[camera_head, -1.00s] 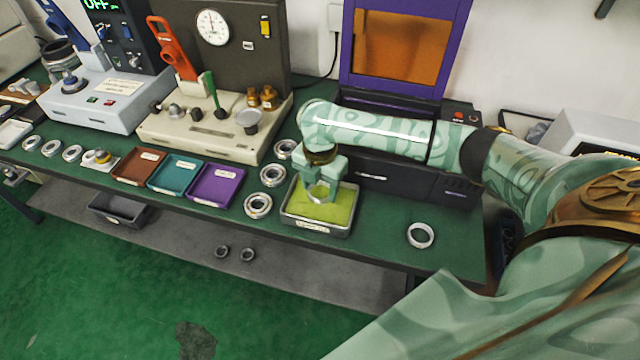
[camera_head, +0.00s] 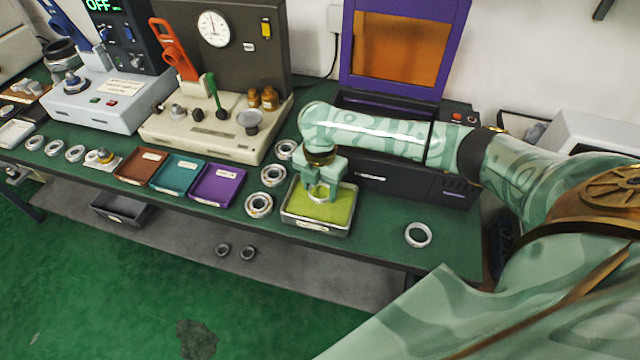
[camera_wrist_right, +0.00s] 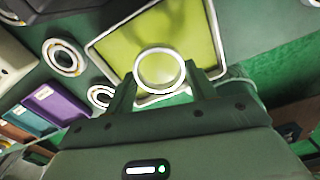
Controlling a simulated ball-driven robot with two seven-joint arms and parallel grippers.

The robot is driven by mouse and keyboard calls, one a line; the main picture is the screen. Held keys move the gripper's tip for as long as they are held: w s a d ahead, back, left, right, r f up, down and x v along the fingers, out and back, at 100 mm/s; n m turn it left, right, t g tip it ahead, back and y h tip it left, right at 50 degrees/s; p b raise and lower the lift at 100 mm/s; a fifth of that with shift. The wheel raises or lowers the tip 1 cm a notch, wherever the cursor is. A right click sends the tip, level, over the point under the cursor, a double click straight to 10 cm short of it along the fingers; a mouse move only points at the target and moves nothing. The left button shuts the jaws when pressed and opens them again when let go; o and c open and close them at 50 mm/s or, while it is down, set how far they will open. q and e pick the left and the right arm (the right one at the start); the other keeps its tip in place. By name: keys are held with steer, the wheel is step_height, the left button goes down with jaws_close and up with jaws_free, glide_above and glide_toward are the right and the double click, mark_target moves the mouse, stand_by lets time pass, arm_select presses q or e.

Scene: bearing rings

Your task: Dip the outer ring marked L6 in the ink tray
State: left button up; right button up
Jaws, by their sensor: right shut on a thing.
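The ink tray (camera_head: 338,230) is a pale, shallow box with a yellow-green pad, near the bench's front edge. My right gripper (camera_head: 320,187) points down over it, shut on a silvery ring (camera_head: 319,199). In the right wrist view the ring (camera_wrist_right: 160,91) sits between the two fingertips of the gripper (camera_wrist_right: 160,80), with the ink tray's pad (camera_wrist_right: 185,35) behind it. The ring is low at the pad; I cannot tell whether it touches. No L6 mark is readable on it. My left gripper is not in view.
A loose ring (camera_head: 418,235) lies right of the tray. Several bearings, one of them here (camera_head: 259,205), lie left of it. Purple (camera_head: 217,198), teal (camera_head: 160,188) and brown (camera_head: 127,178) trays stand further left. A dark machine (camera_head: 400,182) stands behind.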

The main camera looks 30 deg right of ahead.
mark_target(320, 209)
steer(key=shift+f+b, duration=1.05)
steer(key=shift+f, duration=1.85)
steer(key=shift+r, duration=0.1)
stand_by(1.4)
step_height(320, 209, up, 8)
steer(key=p, duration=0.9)
steer(key=shift+r, duration=0.15)
stand_by(1.1)
